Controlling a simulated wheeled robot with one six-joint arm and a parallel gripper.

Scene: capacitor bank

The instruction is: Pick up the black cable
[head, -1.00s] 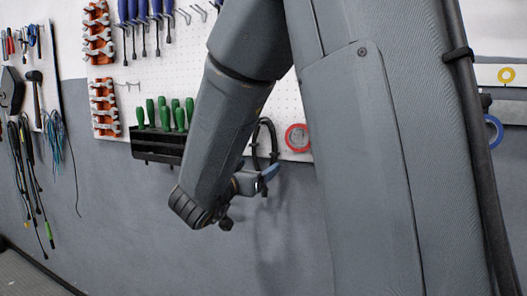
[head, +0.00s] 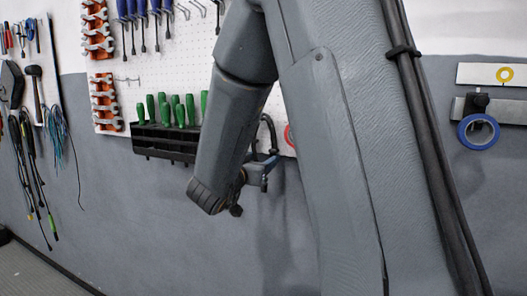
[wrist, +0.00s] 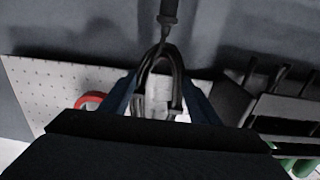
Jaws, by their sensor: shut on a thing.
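The black cable (head: 269,128) shows as a dark loop beside my forearm, in front of the lower edge of the white pegboard, and my arm hides part of it. In the wrist view the black cable (wrist: 176,84) runs as a bent loop between the blue fingers, with a thicker dark piece at the top. My gripper (head: 268,170) is shut on the cable; it also shows in the wrist view (wrist: 160,100). The exact contact between fingers and cable is hard to see in the dark wrist view.
A black rack (head: 165,143) with green screwdrivers is left of my forearm. Red tape (head: 290,136) is mostly hidden behind my arm. Blue tape (head: 478,131) hangs at the right. Cables (head: 30,165) hang at the far left. The grey wall below the pegboard is clear.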

